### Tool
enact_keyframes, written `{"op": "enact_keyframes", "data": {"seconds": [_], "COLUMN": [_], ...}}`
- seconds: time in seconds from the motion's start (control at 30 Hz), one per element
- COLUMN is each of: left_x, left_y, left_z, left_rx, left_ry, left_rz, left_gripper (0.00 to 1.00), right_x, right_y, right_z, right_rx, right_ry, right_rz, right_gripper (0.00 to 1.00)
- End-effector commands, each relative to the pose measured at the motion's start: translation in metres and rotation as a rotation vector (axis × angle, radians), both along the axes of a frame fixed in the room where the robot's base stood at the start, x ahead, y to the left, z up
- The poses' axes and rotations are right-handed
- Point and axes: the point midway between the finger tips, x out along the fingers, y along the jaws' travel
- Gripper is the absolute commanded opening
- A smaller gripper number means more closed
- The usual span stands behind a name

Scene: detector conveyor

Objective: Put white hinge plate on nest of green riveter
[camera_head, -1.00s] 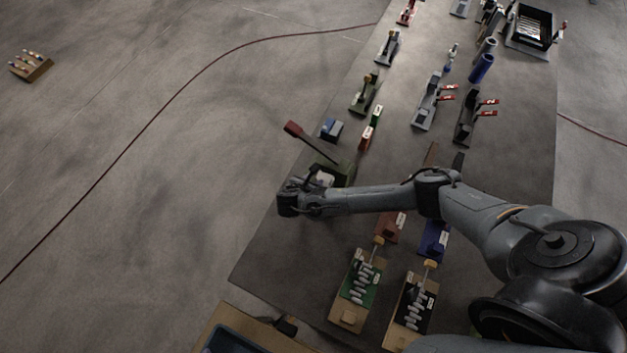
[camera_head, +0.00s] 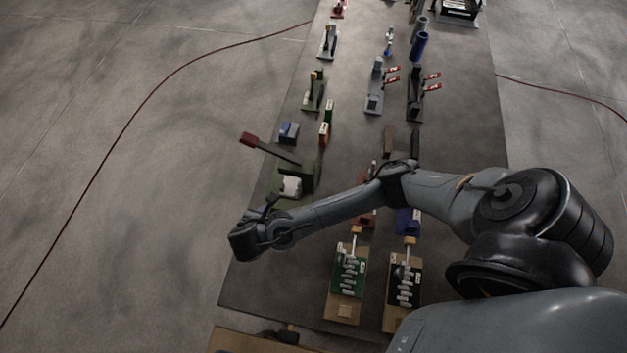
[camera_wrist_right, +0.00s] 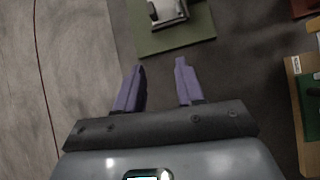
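The green riveter (camera_head: 309,177) stands near the left edge of the table, its long lever with a dark red grip (camera_head: 249,139) raised to the left. A white piece, which looks like the white hinge plate (camera_head: 291,186), sits at the riveter's front; whether it lies flat in the nest cannot be told. In the right wrist view the riveter's green base (camera_wrist_right: 175,40) is just beyond the fingertips, with the white piece (camera_wrist_right: 166,9) cut by the top edge. My right gripper (camera_wrist_right: 159,65) is open with nothing between its purple fingers. My left gripper is not in view.
A green board (camera_head: 348,277) and a black board (camera_head: 403,285) with several grey parts stand at the front. Bare floor lies left of the table.

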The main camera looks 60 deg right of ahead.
Motion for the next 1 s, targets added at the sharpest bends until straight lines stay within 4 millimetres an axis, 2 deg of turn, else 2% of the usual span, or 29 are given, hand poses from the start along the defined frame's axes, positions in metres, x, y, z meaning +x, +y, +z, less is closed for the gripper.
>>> {"op": "enact_keyframes", "data": {"seconds": [0.03, 0.13, 0.2, 0.3, 0.37, 0.47, 0.63, 0.8, 1.0], "left_x": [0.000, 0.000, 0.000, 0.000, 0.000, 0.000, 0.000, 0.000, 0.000], "left_y": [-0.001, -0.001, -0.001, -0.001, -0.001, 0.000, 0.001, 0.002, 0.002], "left_z": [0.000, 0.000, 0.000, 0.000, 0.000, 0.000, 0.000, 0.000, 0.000], "left_rx": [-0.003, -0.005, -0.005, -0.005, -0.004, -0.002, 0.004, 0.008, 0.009], "left_ry": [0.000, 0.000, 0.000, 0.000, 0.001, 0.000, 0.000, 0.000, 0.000], "left_rz": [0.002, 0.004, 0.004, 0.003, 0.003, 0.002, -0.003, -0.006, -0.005], "left_gripper": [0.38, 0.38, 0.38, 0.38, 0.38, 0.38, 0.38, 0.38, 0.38], "right_x": [-0.015, -0.041, -0.059, -0.080, -0.091, -0.109, -0.135, -0.151, -0.155], "right_y": [0.018, 0.049, 0.064, 0.070, 0.064, 0.045, 0.005, -0.022, -0.029], "right_z": [-0.002, 0.003, 0.011, 0.026, 0.035, 0.049, 0.066, 0.075, 0.078], "right_rx": [0.091, 0.296, 0.447, 0.638, 0.729, 0.837, 0.921, 0.939, 0.942], "right_ry": [-0.013, -0.061, -0.098, -0.159, -0.200, -0.271, -0.393, -0.474, -0.497], "right_rz": [-0.040, -0.182, -0.325, -0.568, -0.723, -0.971, -1.300, -1.467, -1.510], "right_gripper": [0.38, 0.38, 0.38, 0.38, 0.38, 0.38, 0.38, 0.38, 0.38]}}
